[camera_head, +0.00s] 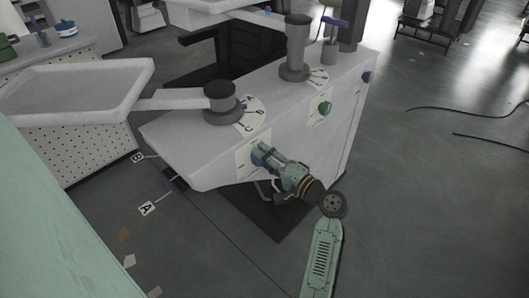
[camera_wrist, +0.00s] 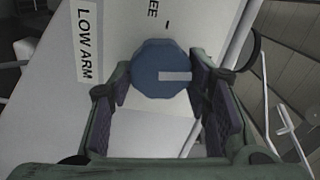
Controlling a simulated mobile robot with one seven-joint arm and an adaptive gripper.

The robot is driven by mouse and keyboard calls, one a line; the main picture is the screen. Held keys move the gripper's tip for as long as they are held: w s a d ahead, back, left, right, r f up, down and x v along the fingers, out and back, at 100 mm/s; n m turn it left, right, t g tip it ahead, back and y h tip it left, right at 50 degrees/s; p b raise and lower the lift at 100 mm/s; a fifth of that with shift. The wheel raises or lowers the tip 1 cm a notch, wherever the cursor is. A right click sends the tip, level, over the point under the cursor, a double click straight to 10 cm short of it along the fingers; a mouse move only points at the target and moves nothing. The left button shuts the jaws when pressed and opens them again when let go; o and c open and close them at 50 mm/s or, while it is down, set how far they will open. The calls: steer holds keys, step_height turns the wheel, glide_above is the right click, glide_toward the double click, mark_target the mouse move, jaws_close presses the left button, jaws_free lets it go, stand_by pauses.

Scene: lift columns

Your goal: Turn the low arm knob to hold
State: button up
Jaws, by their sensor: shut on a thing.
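The low arm knob (camera_wrist: 150,68) is blue and many-sided, with a pale pointer bar reaching from its middle toward the right in the wrist view. Beside it is a "LOW ARM" label (camera_wrist: 87,45). Above it, a partly cut-off word ending in "EE" (camera_wrist: 153,9) has a short tick mark. No hold mark can be read. My gripper (camera_wrist: 162,84) has a finger on each side of the knob and is shut on it. In the head view, my gripper (camera_head: 262,154) meets the side of the grey column housing, hiding most of the blue knob (camera_head: 256,158).
A green knob (camera_head: 325,108) and a purple knob (camera_head: 367,76) sit further along the same housing (camera_head: 200,155). A low arm with a grey tray (camera_head: 75,88) extends left from the nearer column (camera_head: 221,97). Floor to the right is open, with black cables (camera_head: 470,112).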

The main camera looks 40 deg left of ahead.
steer(key=shift+m+p, duration=0.75)
steer(key=shift+m, duration=0.25)
steer(key=o, duration=1.1)
steer(key=shift+o, duration=0.2)
steer(key=d, duration=1.2)
steer(key=shift+s, duration=0.45)
